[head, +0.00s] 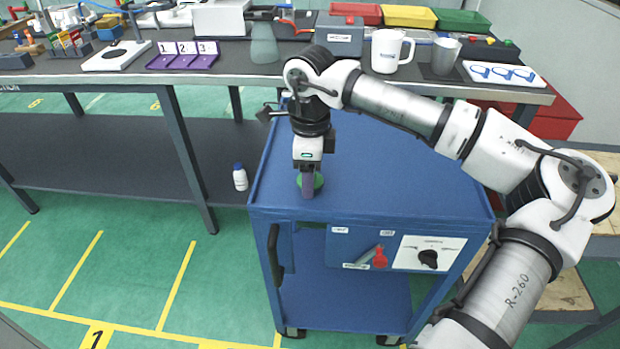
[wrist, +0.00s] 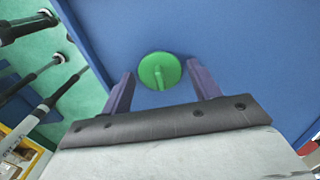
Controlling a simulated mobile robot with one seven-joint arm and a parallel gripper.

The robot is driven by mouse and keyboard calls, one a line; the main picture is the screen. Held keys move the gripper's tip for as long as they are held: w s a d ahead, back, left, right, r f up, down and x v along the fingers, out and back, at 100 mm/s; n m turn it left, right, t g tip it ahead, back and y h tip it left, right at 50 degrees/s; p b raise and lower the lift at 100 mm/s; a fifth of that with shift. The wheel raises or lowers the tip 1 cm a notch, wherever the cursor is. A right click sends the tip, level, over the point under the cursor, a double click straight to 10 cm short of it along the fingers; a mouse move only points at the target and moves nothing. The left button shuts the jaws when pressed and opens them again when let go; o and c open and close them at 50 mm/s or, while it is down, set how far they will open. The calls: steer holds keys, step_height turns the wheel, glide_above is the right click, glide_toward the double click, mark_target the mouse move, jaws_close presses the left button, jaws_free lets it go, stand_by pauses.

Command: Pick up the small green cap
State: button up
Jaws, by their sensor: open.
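I cannot tell the exact height of the fingertips above the cart top.
The rest of the cart top is clear. Below it is a front panel with a red handle (head: 380,257) and a black knob (head: 428,258). Behind stands a long workbench (head: 130,75) with a white mug (head: 388,52) and a purple numbered tray (head: 183,62). A white bottle (head: 240,178) stands left of the cart.

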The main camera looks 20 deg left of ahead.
steer(key=shift+f, duration=0.15)
steer(key=shift+c, duration=0.2)
steer(key=c, duration=0.7)
steer(key=shift+c, duration=0.2)
